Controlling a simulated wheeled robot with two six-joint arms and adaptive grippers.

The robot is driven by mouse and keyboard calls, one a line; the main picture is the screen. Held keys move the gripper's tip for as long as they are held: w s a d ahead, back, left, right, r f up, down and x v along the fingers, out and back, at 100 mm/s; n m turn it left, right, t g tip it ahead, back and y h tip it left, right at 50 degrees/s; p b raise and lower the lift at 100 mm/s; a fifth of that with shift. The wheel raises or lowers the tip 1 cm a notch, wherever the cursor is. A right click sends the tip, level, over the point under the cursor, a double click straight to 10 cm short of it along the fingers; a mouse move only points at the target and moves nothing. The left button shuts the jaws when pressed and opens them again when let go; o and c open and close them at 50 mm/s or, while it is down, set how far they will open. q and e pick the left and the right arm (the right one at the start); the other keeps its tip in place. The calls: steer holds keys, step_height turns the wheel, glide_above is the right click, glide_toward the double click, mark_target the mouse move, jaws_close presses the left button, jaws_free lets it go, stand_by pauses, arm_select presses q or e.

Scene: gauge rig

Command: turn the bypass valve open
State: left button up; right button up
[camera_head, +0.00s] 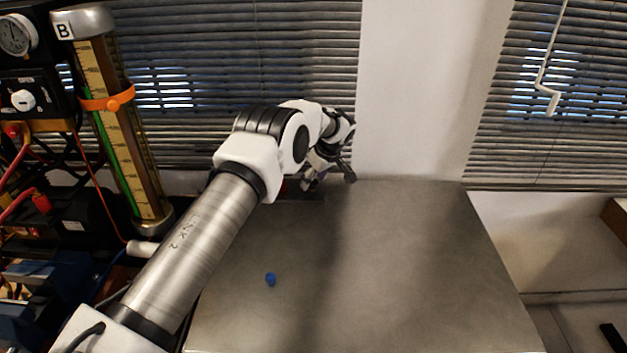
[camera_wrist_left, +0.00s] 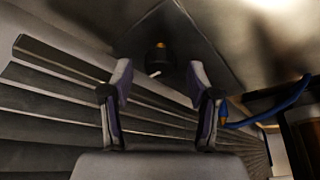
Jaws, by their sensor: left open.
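My left gripper (camera_head: 331,177) is at the back edge of the table, its fingers spread and nothing between them. In the left wrist view its two fingers (camera_wrist_left: 160,80) stand apart. In the head view my left arm and gripper hide most of that spot. My right gripper is not in view.
A gauge rack (camera_head: 20,75) with hoses stands at the left, beside a tall tube marked B (camera_head: 120,130) with an orange band. The table's right side is clear. Window blinds (camera_head: 250,60) are behind.

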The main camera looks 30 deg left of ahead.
arm_select(q)
steer(key=w+v, duration=0.1)
steer(key=v, duration=1)
steer(key=shift+s, duration=0.5)
